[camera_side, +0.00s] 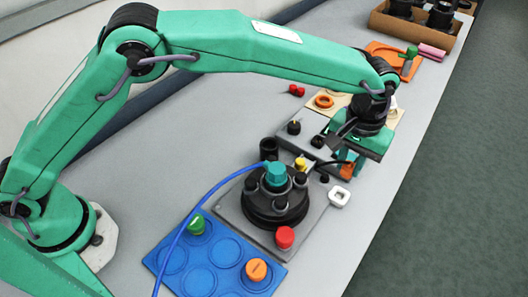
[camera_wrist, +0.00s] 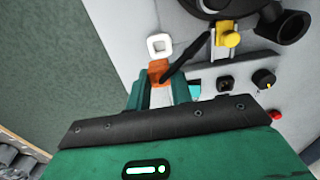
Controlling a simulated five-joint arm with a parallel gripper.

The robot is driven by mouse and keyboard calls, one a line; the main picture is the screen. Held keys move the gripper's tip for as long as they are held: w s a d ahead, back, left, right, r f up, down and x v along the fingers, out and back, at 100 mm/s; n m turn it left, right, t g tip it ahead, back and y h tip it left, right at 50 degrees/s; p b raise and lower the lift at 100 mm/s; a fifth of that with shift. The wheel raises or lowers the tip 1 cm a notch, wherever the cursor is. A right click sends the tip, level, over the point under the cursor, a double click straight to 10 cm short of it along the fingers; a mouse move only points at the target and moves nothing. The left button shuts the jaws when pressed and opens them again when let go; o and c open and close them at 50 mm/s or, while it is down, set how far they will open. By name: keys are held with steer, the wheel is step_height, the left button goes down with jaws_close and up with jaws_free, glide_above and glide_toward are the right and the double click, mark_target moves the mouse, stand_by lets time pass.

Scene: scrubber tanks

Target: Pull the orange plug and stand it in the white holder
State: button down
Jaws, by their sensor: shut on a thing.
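The orange plug (camera_side: 346,171) is between the fingers of my gripper (camera_side: 345,163), which is shut on it; a black cable runs from the plug. In the wrist view the plug (camera_wrist: 158,72) shows at the tips of my gripper (camera_wrist: 161,88), with the cable (camera_wrist: 187,58) running up to the right. The plug is clear of the small black socket (camera_wrist: 225,84) on the grey panel. The white holder (camera_side: 339,196), a square block with an opening, lies just in front of the plug.
A black round tank cover with a teal cap (camera_side: 276,175) and blue hose stands left of the holder. A red knob (camera_side: 285,237) and a blue tray (camera_side: 215,262) with green and orange caps are nearer. A yellow part (camera_side: 300,164) is close by. The bench right of the holder is clear.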

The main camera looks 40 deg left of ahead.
steer(key=shift+f, duration=3.2)
steer(key=shift+f, duration=0.15)
steer(key=shift+f, duration=0.75)
steer(key=shift+f, duration=0.15)
steer(key=c, duration=0.7)
jaws_free()
steer(key=shift+r, duration=4.3)
